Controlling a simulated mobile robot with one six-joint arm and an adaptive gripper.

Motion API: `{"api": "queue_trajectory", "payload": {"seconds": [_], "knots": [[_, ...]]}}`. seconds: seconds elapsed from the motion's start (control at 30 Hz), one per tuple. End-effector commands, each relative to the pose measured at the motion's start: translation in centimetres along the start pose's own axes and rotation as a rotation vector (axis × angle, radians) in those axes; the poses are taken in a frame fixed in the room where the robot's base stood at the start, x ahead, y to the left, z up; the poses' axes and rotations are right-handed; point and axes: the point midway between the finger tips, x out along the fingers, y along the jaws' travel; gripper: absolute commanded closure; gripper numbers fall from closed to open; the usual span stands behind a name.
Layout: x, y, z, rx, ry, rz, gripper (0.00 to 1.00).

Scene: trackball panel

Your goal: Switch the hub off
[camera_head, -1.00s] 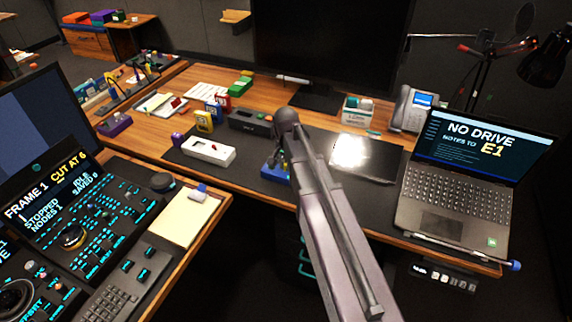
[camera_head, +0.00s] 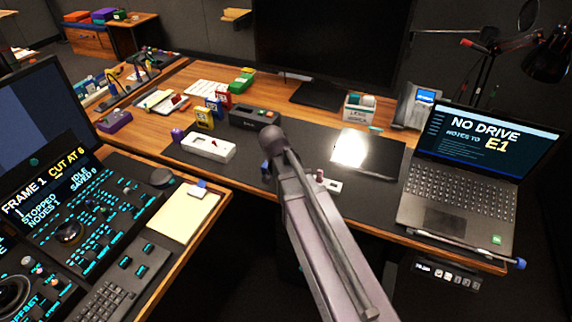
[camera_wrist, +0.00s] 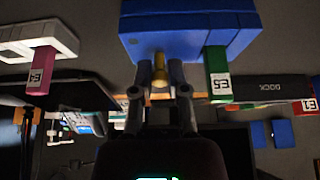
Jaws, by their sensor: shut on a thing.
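A blue box (camera_wrist: 190,38), which appears to be the hub, fills the top of the wrist view. A brass toggle lever (camera_wrist: 158,66) stands out from its face, and a green drive with a white tag (camera_wrist: 218,78) sits in the same face. My gripper (camera_wrist: 158,78) has its fingers on either side of the lever, closed on it. In the head view my arm covers most of the blue box (camera_head: 265,174), and the gripper is hidden there. No on or off marking on the box is readable.
A white box (camera_wrist: 30,38) with a pink drive (camera_wrist: 40,78) stands close beside the hub. A dark dock (camera_head: 245,117), another white box (camera_head: 205,150) and a yellow drive (camera_head: 204,118) are farther back. The laptop (camera_head: 465,190) is to the right.

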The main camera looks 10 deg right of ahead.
Motion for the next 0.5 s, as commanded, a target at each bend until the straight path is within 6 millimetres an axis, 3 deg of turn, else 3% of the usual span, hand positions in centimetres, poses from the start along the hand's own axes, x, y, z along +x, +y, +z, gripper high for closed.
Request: {"api": "queue_trajectory", "payload": {"seconds": [0.03,0.5], "knots": [[0.27,0.24,0.77,-0.002,0.037,0.001,1.00],[-0.09,0.14,1.06,0.000,0.283,0.003,1.00]]}}
